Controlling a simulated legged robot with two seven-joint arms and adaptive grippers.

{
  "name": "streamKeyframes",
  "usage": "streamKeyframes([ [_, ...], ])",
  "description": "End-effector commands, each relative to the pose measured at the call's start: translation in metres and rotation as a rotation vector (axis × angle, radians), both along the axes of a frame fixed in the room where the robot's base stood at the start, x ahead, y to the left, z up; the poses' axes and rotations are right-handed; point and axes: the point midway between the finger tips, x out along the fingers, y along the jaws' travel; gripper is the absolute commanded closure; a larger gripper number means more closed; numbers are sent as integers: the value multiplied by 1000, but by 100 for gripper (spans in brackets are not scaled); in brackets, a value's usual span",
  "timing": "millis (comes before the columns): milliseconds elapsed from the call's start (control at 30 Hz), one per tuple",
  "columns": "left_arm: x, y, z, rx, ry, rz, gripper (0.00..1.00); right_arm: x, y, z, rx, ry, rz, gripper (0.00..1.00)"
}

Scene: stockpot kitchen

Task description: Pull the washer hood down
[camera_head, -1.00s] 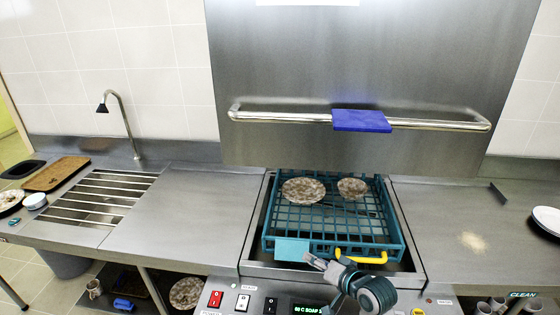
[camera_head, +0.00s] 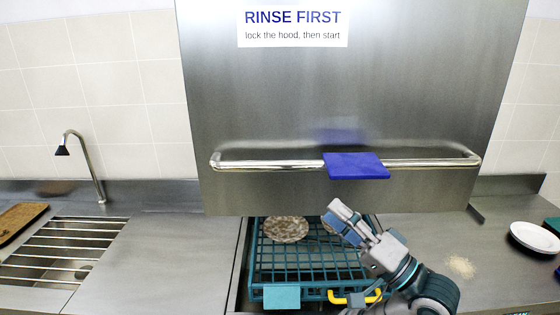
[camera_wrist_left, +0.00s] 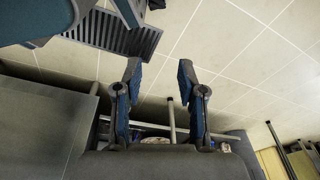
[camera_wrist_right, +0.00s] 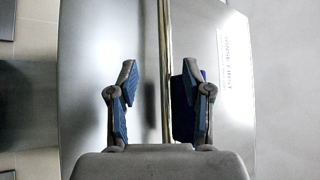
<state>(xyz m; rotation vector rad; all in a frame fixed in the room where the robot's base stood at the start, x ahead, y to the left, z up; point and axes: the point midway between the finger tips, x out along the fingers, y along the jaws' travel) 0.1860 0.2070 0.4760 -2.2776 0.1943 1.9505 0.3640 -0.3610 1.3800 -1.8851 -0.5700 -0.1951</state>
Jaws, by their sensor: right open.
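The washer hood (camera_head: 270,110) is a large steel panel raised above the washer. A horizontal bar handle (camera_head: 260,165) runs across its lower part, with a blue block (camera_head: 357,167) on its middle. My right gripper (camera_head: 338,214) is open and empty, below the blue block and apart from it. In the right wrist view the handle (camera_wrist_right: 165,70) appears between the two spread fingers (camera_wrist_right: 160,82), farther out, with the blue block partly hidden behind one finger. My left gripper (camera_wrist_left: 158,72) is open and empty over the floor, outside the head view.
A teal rack (camera_head: 282,297) with patterned plates (camera_head: 286,229) sits under the hood; its yellow handle (camera_head: 350,298) faces me. A faucet (camera_head: 85,160) and sink grate (camera_head: 65,245) are at left. A white plate (camera_head: 533,237) lies on the right counter.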

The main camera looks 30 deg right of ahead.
Motion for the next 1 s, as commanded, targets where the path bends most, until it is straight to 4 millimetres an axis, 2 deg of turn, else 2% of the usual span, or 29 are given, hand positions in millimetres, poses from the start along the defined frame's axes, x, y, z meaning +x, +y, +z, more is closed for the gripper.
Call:
streamKeyframes([
  [100, -13, 4, -15, 1, 9, -3, 60, 8, 8, 8, -3, 1, 3, 50],
  [400, -58, 10, -52, 9, 33, -11, 60, 18, 4, 12, 1, -1, 4, 50],
  [700, -115, 21, -73, 16, 60, -19, 60, 29, 7, 16, 2, 0, 2, 50],
  [800, -137, 27, -76, 17, 70, -22, 60, 33, 9, 17, 2, 2, 1, 50],
  [1000, -156, 33, -48, 17, 73, -26, 60, 57, 22, 33, 2, 4, 5, 50],
])
